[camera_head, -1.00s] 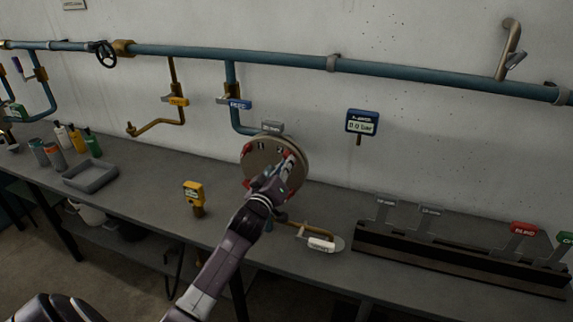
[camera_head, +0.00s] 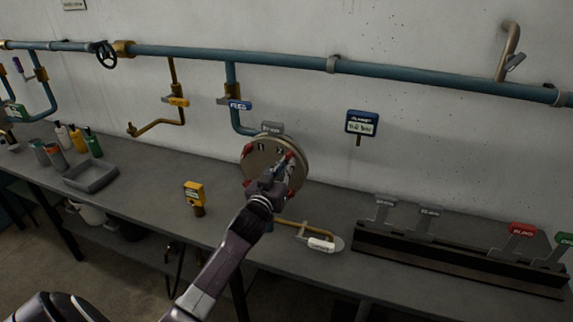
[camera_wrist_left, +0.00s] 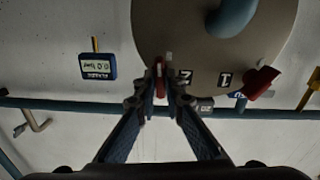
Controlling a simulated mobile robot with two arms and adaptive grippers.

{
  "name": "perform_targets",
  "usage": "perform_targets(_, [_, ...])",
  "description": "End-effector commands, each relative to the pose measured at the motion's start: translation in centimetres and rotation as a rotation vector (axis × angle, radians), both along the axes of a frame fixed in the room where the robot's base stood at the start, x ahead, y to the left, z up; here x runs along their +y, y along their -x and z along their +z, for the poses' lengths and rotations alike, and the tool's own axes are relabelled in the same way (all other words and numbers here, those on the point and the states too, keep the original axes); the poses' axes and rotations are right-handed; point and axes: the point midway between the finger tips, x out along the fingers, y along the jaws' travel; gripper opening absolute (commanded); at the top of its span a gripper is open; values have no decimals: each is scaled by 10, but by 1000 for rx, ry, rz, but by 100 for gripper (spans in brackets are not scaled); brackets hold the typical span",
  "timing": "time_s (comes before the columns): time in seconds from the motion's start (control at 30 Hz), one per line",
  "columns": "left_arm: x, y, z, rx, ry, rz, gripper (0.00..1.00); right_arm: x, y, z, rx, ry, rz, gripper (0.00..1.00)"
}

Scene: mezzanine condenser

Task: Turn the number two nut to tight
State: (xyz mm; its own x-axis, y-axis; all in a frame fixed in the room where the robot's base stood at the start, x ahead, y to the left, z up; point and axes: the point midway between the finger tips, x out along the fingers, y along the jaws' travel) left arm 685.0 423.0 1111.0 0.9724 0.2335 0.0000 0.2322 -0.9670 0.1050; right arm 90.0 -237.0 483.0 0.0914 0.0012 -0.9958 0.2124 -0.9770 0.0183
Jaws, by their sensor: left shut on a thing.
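The round tan cover plate (camera_head: 258,158) stands at the end of a blue pipe, with red nuts around its rim and the numbers 1 and 2 on its face. My left gripper (camera_head: 286,163) is at the plate's upper right. In the left wrist view, which is upside down, its fingers (camera_wrist_left: 160,88) are shut on the red number two nut (camera_wrist_left: 160,75), beside the printed 2. Another red nut (camera_wrist_left: 262,80) shows near the printed 1. My gripper and arm hide the plate's lower right. My right gripper is not in view.
A blue gauge (camera_head: 361,122) is on the wall to the right. A yellow meter (camera_head: 194,194) stands on the bench left of my arm. A grey tray (camera_head: 90,176) is further left.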

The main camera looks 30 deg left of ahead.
Motion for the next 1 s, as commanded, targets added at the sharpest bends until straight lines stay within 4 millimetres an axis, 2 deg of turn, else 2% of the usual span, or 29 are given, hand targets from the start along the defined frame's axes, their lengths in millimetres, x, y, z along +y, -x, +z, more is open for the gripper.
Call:
perform_targets(0.5, [1, 0, 0, 106, -437, 0, 0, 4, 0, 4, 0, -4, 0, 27])
perform_targets(1.0, [0, 0, -1, 150, -620, 0, 0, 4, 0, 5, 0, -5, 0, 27])
